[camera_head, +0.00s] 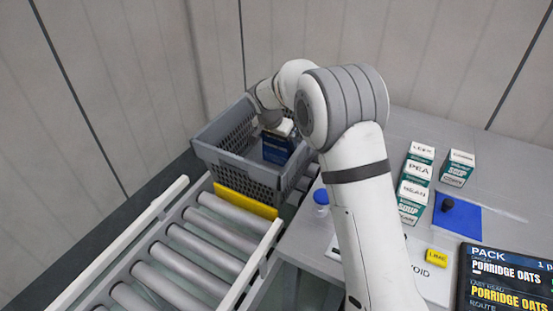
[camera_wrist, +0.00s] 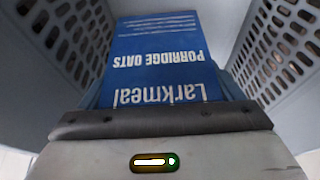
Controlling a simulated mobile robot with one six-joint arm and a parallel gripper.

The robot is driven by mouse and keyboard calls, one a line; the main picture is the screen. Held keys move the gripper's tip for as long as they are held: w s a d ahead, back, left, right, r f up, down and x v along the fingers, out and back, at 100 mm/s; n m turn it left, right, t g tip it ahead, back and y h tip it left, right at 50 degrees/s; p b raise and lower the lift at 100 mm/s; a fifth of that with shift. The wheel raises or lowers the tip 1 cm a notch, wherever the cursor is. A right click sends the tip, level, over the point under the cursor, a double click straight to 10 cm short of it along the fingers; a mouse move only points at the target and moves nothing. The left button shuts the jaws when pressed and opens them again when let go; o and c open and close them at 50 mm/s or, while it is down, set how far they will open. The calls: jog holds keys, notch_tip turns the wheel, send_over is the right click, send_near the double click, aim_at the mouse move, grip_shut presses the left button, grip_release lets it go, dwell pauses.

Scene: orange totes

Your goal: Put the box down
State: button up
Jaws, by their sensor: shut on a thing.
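A blue box of Larkmeal porridge oats (camera_wrist: 160,60) fills the middle of the wrist view, its printing upside down. In the head view the dark blue box (camera_head: 278,146) is inside the grey tote (camera_head: 238,172), near the tote's right side. My gripper (camera_wrist: 165,118) is shut on the box, and perforated tote walls rise on both sides in the wrist view. In the head view my arm reaches over the tote, and my gripper is mostly hidden. I cannot tell whether the box touches the tote floor.
The tote stands at the far end of a roller conveyor (camera_head: 190,252), behind a yellow stop (camera_head: 245,203). On the grey table at right are several soup boxes (camera_head: 412,190), a blue mat (camera_head: 457,218), a blue-capped bottle (camera_head: 321,199) and a screen reading PORRIDGE OATS (camera_head: 508,285).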

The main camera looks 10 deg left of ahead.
aim_at(278, 154)
notch_tip(278, 154, down, 6)
dwell(0.4)
jog(key=o, duration=1)
jog(key=v, duration=1.2)
jog(key=shift+s, duration=0.15)
